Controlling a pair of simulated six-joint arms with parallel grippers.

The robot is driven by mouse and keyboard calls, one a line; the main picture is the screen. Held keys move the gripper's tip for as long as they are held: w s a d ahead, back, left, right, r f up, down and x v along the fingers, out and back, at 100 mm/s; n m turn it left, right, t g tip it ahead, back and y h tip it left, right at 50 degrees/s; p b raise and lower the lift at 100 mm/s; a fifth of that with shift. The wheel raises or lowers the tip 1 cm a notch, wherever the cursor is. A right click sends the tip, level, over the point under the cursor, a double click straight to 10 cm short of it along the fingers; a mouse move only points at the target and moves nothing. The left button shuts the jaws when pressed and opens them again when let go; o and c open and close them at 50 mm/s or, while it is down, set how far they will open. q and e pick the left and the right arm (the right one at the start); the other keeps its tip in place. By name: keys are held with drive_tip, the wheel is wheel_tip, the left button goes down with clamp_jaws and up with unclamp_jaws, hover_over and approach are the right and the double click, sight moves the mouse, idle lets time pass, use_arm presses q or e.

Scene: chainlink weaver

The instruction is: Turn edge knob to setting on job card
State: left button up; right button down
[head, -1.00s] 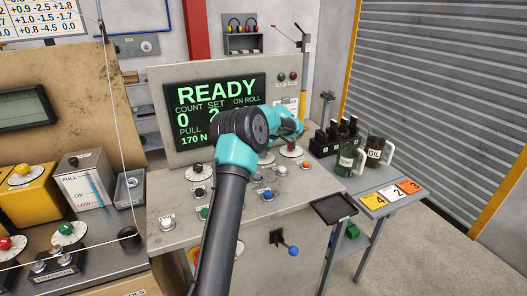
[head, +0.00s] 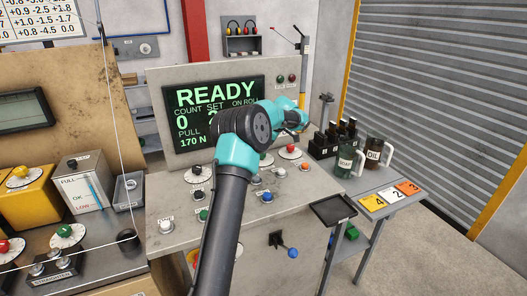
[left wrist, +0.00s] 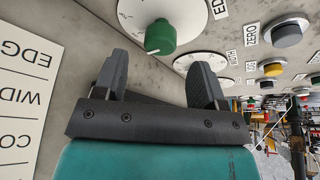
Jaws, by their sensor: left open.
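The edge knob (left wrist: 160,37) is green and sits on a white round dial (left wrist: 190,14) with a partly cut-off label beginning "EDG", in the left wrist view. A white card (left wrist: 30,105) at the left of that view has upside-down lines beginning EDG, WID and CO; no setting values show. My left gripper (left wrist: 160,60) is open, its two fingers either side of the knob's line in the picture with nothing between them. The knob appears beyond the fingertips; contact is not visible. In the head view my left gripper (head: 297,122) is in front of the console, and the edge knob cannot be made out.
The console screen (head: 215,95) reads READY, partly covered by my arm. A red-knobbed dial (head: 290,152) is below the gripper. Soap and oil mugs (head: 378,152) stand on the right-hand side table.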

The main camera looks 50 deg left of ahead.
use_arm(q)
drive_tip(key=v, duration=1.2)
drive_tip(key=shift+r, duration=0.4)
drive_tip(key=x, duration=1.6)
drive_tip(key=shift+d+f, duration=0.1)
drive_tip(key=shift+w, duration=0.1)
drive_tip(key=shift+x, duration=0.75)
drive_tip(key=shift+d+m+t, duration=0.1)
drive_tip(key=shift+m+t, duration=0.3)
drive_tip(key=shift+m, duration=0.6)
drive_tip(key=m+t, duration=0.2)
drive_tip(key=m, duration=0.3)
idle(0.7)
